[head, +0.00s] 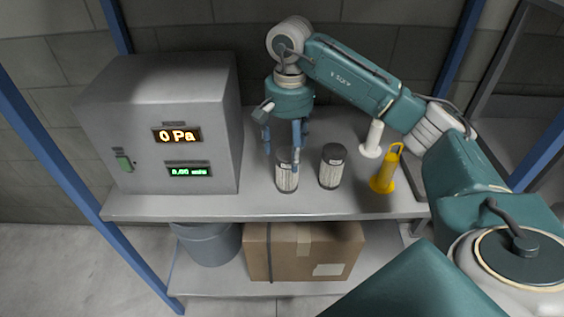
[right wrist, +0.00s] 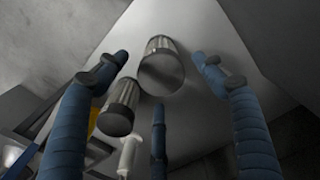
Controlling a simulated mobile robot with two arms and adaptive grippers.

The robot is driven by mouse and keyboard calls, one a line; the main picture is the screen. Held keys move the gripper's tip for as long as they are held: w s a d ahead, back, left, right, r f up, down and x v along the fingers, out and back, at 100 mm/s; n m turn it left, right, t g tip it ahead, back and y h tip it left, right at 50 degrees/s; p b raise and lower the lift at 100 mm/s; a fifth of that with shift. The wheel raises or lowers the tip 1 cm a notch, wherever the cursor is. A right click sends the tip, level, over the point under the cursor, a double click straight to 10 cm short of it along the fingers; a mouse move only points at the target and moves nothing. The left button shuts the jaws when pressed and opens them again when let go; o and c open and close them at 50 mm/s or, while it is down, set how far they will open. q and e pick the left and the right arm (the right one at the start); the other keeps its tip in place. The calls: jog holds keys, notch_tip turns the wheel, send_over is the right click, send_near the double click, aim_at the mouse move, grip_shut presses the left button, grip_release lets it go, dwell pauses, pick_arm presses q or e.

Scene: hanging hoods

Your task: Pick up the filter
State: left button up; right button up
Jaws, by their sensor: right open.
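Two grey-and-white cylindrical filters stand upright on the shelf in the head view. The left filter (head: 287,178) is under my right gripper (head: 283,158), and the right filter (head: 332,168) stands a short way to its right. My right gripper points down with its blue fingers spread and open, one finger overlapping the left filter in the picture. In the right wrist view, one filter (right wrist: 162,68) lies between the open fingertips, with a gap on both sides. The other filter (right wrist: 121,108) is beside it, to the lower left. My left gripper is not in view.
A grey box with displays (head: 190,130) stands left of the filters. A white post-like object (head: 372,140) and a yellow object with a loop handle (head: 384,180) stand to the right. A cardboard box (head: 300,255) and grey bucket (head: 208,243) sit on the lower shelf.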

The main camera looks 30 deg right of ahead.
aim_at(288, 177)
jog(key=shift+w+f, duration=0.3)
jog(key=shift+f, duration=0.35)
jog(key=f, duration=0.1)
jog(key=f+p, duration=0.1)
jog(key=f, duration=0.1)
jog(key=shift+s+f, duration=0.2)
jog(key=shift+s, duration=0.1)
jog(key=shift+f, duration=0.3)
jog(key=shift+f+p, duration=0.3)
jog(key=shift+p, duration=0.2)
notch_tip(288, 177, down, 4)
jog(key=shift+w+r+p, duration=0.15)
jog(key=shift+r+p, duration=0.05)
jog(key=shift+p, duration=0.8)
jog(key=shift+f, duration=0.6)
jog(key=c, duration=1.2)
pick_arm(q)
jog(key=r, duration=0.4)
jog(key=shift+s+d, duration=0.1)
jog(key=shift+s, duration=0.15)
pick_arm(e)
jog(key=shift+c, duration=1)
jog(key=shift+w+r, duration=0.1)
